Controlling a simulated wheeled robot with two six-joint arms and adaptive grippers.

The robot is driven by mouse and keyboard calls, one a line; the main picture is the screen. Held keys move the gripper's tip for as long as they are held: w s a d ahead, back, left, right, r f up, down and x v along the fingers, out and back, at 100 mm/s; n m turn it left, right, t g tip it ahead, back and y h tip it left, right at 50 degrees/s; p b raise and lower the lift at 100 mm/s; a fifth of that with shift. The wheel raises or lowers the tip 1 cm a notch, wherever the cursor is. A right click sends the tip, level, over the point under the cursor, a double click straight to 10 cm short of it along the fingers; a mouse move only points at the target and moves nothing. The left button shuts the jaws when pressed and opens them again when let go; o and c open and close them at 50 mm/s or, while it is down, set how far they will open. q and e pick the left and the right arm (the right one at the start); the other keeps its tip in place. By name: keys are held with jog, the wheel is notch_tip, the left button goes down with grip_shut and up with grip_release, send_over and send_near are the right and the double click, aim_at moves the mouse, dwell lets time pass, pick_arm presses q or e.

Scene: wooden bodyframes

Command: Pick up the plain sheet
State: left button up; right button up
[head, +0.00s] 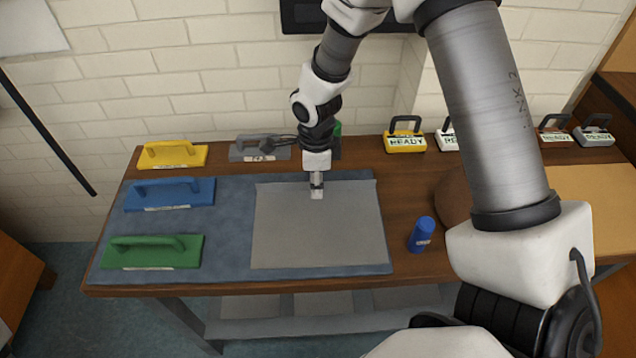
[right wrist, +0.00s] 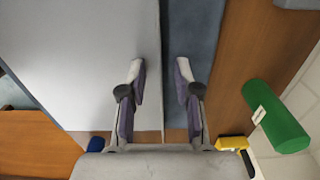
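The plain sheet (head: 318,235) is a flat grey rectangle lying on a blue mat (head: 230,255) on the wooden table. My right gripper (head: 317,193) points down at the sheet's far edge. In the right wrist view my right gripper (right wrist: 160,72) is open, with its two fingers on either side of the sheet's edge. One finger is over the pale sheet (right wrist: 85,55) and the other over the blue mat (right wrist: 190,30). I cannot tell whether the fingertips touch anything. My left gripper is not in view.
Yellow (head: 172,154), blue (head: 170,193) and green (head: 153,251) handled blocks stand at the left. A grey handled block (head: 258,150) stands behind the mat. A blue cylinder (head: 421,235) stands right of the sheet. Several handled blocks marked READY, one yellow (head: 405,138), line the back right.

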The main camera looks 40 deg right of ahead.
grip_shut()
jog(key=shift+r, duration=0.1)
